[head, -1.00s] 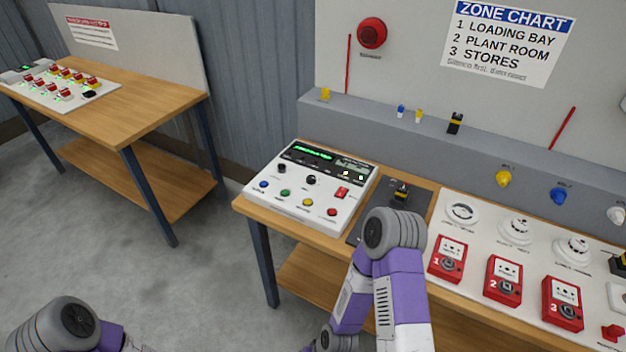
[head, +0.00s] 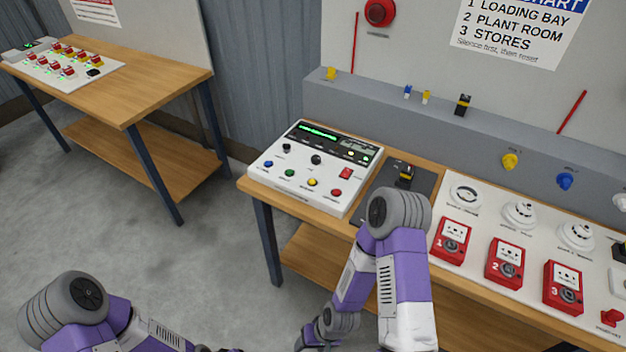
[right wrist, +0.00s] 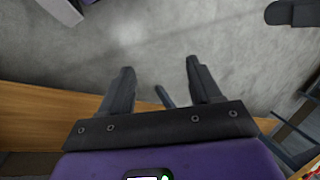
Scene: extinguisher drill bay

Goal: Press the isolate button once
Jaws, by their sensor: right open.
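The white control panel (head: 258,172) sits at the left end of the right bench. It has a lit green display (head: 318,132) and a front row of blue (head: 268,164), green (head: 289,173), yellow (head: 312,182) and red (head: 335,193) buttons. Their labels are too small to read, so I cannot tell which is isolate. My right gripper (right wrist: 160,75) is open and empty in the right wrist view, over grey floor beside a wooden edge. In the head view it is low, in front of the bench and well below the panel. My left arm shows at lower left; its gripper is out of view.
A dark mat (head: 421,181) with a black-and-yellow device (head: 405,174) lies right of the panel. Red call points (head: 452,241) and white detectors (head: 519,214) stand farther right. Another bench (head: 150,95) is at left. Floor (head: 110,220) between is clear.

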